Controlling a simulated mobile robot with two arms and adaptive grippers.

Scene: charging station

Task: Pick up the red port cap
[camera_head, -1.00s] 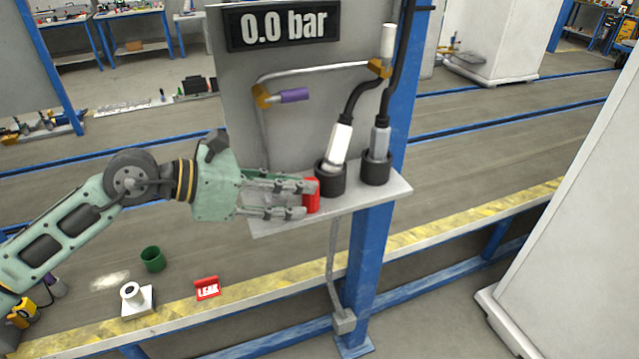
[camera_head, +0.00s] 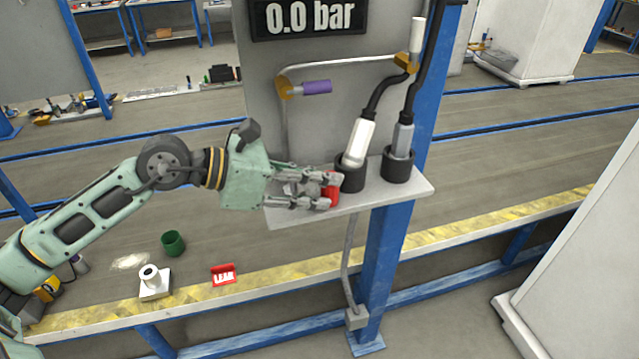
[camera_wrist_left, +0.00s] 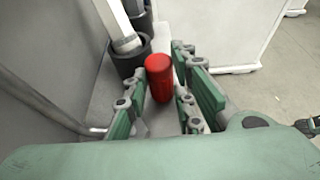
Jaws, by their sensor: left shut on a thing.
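The red port cap (camera_head: 331,190) stands on the small grey shelf (camera_head: 290,215), left of two black holders. It also shows in the left wrist view (camera_wrist_left: 159,76) as a red cylinder between the finger pads. My left gripper (camera_head: 329,189) reaches in from the left and is shut on the cap, with a finger on each side. The fingers hide part of the cap in the head view. In the left wrist view my left gripper (camera_wrist_left: 160,85) spans the cap just above the shelf.
Two black holders (camera_head: 350,176) with connectors stand close right of the cap. A purple-handled valve (camera_head: 316,87) and pipe are on the panel behind. A green cup (camera_head: 173,243), a white fitting (camera_head: 154,281) and a red LEAK sign (camera_head: 223,274) sit lower left.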

